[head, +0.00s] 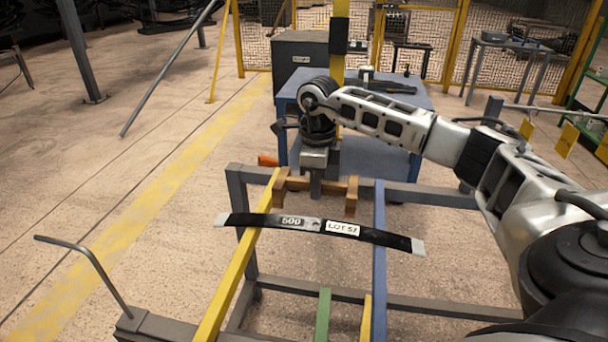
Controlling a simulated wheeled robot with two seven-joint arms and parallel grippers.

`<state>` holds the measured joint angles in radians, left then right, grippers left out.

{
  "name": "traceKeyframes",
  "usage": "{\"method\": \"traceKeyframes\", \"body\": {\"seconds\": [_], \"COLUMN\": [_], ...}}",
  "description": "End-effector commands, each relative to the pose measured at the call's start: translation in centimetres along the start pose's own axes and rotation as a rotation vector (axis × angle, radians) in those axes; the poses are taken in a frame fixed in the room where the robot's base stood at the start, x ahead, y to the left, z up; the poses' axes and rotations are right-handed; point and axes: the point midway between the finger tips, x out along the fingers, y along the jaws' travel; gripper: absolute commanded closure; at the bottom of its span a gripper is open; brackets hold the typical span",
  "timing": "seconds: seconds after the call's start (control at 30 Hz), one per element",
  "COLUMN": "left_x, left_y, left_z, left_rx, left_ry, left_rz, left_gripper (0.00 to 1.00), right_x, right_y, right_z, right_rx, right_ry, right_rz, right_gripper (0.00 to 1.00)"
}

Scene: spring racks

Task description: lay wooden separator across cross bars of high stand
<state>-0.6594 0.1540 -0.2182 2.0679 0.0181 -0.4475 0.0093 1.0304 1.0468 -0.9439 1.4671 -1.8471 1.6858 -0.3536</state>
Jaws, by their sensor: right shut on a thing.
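The wooden separator (351,194) is a short brown piece with a downturned block at each end. My right gripper (316,185) comes down from above and is shut on its middle. The high stand (240,215) is a grey frame; a yellow bar (232,275) and a blue bar (379,270) run along it. The separator's left end overlaps the yellow bar in the picture, and its right end shows left of the blue bar. I cannot tell whether it touches either bar. My left gripper is out of view.
A black leaf spring (375,236) marked "500" and "LOT 57" lies across the yellow and blue bars, nearer than the separator. A bent grey rod (95,262) rises at the stand's front left. A blue table (400,98) stands behind. The floor at left is mostly clear.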

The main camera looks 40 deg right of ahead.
Motion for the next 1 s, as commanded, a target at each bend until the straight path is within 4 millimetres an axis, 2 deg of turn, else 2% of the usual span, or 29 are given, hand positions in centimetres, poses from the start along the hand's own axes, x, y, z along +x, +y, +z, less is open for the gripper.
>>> {"method": "traceKeyframes", "body": {"seconds": [0.17, 0.33, 0.63, 1.0], "left_x": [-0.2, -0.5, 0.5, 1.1], "left_y": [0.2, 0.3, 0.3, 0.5], "left_z": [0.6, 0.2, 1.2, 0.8], "left_rx": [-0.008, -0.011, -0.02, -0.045], "left_ry": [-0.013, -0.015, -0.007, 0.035], "left_rz": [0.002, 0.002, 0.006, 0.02], "left_gripper": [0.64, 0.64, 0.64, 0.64], "right_x": [0.0, -0.2, 2.0, 5.3], "right_y": [0.0, 0.0, 0.0, 0.0], "right_z": [0.0, 0.1, 0.1, 0.1], "right_rx": [0.0, 0.001, 0.001, 0.001], "right_ry": [0.0, 0.001, 0.001, 0.001], "right_rz": [0.0, 0.001, 0.0, 0.001], "right_gripper": [1.0, 1.0, 1.0, 1.0]}}
